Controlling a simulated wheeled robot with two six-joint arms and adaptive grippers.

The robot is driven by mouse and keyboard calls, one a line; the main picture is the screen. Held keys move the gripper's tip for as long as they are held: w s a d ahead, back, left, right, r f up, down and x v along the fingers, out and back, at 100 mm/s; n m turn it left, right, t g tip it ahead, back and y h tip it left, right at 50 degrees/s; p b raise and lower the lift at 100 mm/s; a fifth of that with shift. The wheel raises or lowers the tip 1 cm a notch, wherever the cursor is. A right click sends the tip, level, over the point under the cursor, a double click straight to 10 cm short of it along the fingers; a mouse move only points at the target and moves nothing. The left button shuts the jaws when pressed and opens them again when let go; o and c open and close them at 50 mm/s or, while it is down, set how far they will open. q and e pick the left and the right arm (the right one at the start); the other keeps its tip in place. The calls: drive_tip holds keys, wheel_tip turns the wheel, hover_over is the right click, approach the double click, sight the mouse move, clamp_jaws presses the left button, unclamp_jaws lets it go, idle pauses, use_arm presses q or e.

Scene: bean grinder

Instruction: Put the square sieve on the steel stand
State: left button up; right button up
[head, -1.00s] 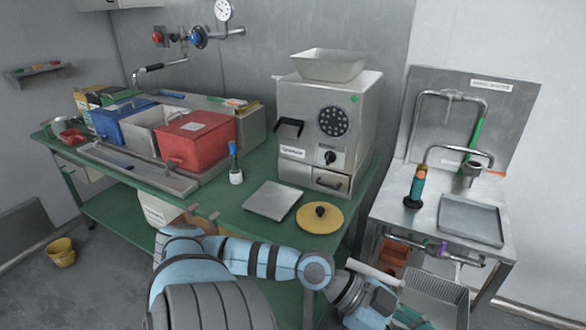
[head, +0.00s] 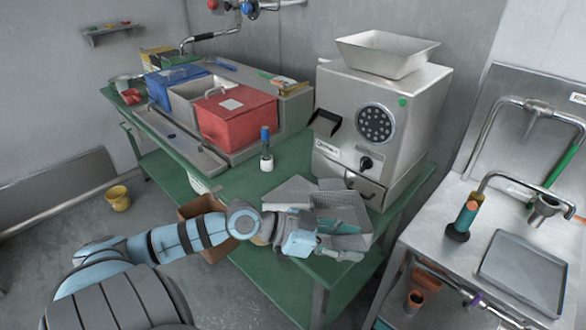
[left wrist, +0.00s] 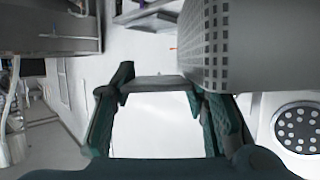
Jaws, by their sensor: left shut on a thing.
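The square sieve (head: 345,207) is a grey mesh basket. My left gripper (head: 328,229) is shut on it and holds it over the front of the green table, before the grinder. In the left wrist view the sieve (left wrist: 207,52) rises at upper right, with its grey edge between the fingers (left wrist: 160,90). A flat grey plate (head: 288,191) lies on the table just left of the sieve and partly behind it. A steel bench (head: 450,258) stands at the right. I cannot tell which of these is the steel stand. My right gripper is not in view.
The grinder (head: 388,125), with a hopper (head: 385,50), stands close behind the sieve. A blue-topped bottle (head: 266,152) stands left of the plate. Red (head: 235,120) and blue (head: 172,83) bins stand farther left. The bench holds a teal-handled tool (head: 463,218) and a tray (head: 525,268).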

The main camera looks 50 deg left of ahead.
use_arm(q)
drive_tip(key=w+a+r+n+t+y+p, duration=0.1)
drive_tip(key=w+a+r+n+y+p, duration=0.2)
drive_tip(key=w+a+r, duration=0.3)
drive_tip(key=w+a+r+n+t+y+p, duration=0.2)
drive_tip(key=w+a+r+n+y+p, duration=0.2)
drive_tip(key=a, duration=0.8)
drive_tip(key=w+r+n+y, duration=0.1)
drive_tip(key=w+r+y, duration=0.1)
drive_tip(key=w, duration=0.1)
drive_tip(key=shift+w+a+r, duration=0.15)
drive_tip(key=shift+w+r, duration=0.1)
drive_tip(key=shift+w, duration=0.15)
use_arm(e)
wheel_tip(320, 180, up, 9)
use_arm(q)
wheel_tip(320, 180, down, 20)
drive_tip(key=b, duration=0.5)
drive_tip(key=shift+a, duration=0.1)
drive_tip(key=shift+s, duration=0.1)
clamp_jaws()
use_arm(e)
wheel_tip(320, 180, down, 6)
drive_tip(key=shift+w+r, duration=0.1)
use_arm(q)
drive_tip(key=o, duration=1.4)
unclamp_jaws()
drive_tip(key=shift+o, duration=0.2)
